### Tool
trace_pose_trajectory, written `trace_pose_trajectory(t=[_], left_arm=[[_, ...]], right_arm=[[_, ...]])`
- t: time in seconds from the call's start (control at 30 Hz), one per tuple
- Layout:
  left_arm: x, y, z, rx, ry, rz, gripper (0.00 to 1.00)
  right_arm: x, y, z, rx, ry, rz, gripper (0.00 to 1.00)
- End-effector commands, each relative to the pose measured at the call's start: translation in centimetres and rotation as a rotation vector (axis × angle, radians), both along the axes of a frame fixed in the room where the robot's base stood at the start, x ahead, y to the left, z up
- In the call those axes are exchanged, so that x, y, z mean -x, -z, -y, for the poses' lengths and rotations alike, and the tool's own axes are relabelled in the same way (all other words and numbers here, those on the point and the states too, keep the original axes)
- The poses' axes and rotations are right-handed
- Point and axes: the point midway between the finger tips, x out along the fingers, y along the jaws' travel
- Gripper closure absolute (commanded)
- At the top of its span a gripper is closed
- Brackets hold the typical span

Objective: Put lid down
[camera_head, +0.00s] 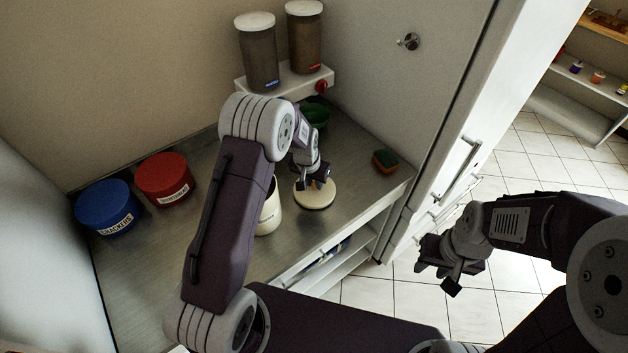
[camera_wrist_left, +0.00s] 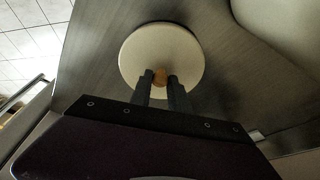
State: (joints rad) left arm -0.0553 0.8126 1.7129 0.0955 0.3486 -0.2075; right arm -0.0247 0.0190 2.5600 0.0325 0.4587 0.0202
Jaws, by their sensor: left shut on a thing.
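The lid (camera_head: 314,195) is a round cream disc near the counter's front edge. My left gripper (camera_head: 318,184) is above the lid. In the left wrist view the left gripper (camera_wrist_left: 160,84) is shut on the knob, one finger on each side. I cannot tell whether the lid touches the counter. My right gripper (camera_head: 448,274) is held over the tiled floor, away from the counter; its fingers are too unclear to judge.
A cream canister (camera_head: 268,212) stands left of the lid, partly behind my left arm. Blue (camera_head: 107,208) and red (camera_head: 165,180) tubs stand at the left. A green bowl (camera_head: 316,112) and a sponge (camera_head: 385,161) are further back. Two tall dispensers (camera_head: 258,55) stand behind. Counter around the lid is mostly clear.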

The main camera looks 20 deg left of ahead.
Motion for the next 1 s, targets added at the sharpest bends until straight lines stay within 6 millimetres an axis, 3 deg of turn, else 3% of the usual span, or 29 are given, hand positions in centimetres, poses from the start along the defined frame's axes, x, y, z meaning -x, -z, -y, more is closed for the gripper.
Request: trace_pose_trajectory(t=[0.27, 0.3, 0.37, 0.63, 0.77, 1.0], left_arm=[[0.0, 0.5, 0.0, 0.000, 0.000, 0.000, 1.00], [0.0, 0.3, 0.0, 0.000, 0.000, 0.000, 0.67], [0.0, 0.3, 0.0, 0.000, 0.000, 0.000, 0.56], [0.0, 0.2, 0.0, 0.000, 0.000, 0.000, 0.56], [0.1, -0.7, 0.0, 0.000, 0.000, 0.002, 0.56], [1.5, -6.1, -0.3, 0.000, 0.000, 0.006, 0.56]], right_arm=[[0.0, 0.5, 0.0, 0.000, 0.000, 0.000, 0.64], [0.0, 0.3, 0.0, 0.000, 0.000, 0.000, 0.64], [0.0, 0.3, 0.0, 0.000, 0.000, 0.000, 0.64], [0.0, 0.3, 0.0, 0.000, 0.000, 0.000, 0.64], [0.0, 0.1, 0.0, 0.000, 0.000, 0.000, 0.64], [0.0, 0.8, 0.0, 0.000, 0.000, 0.000, 0.64]])
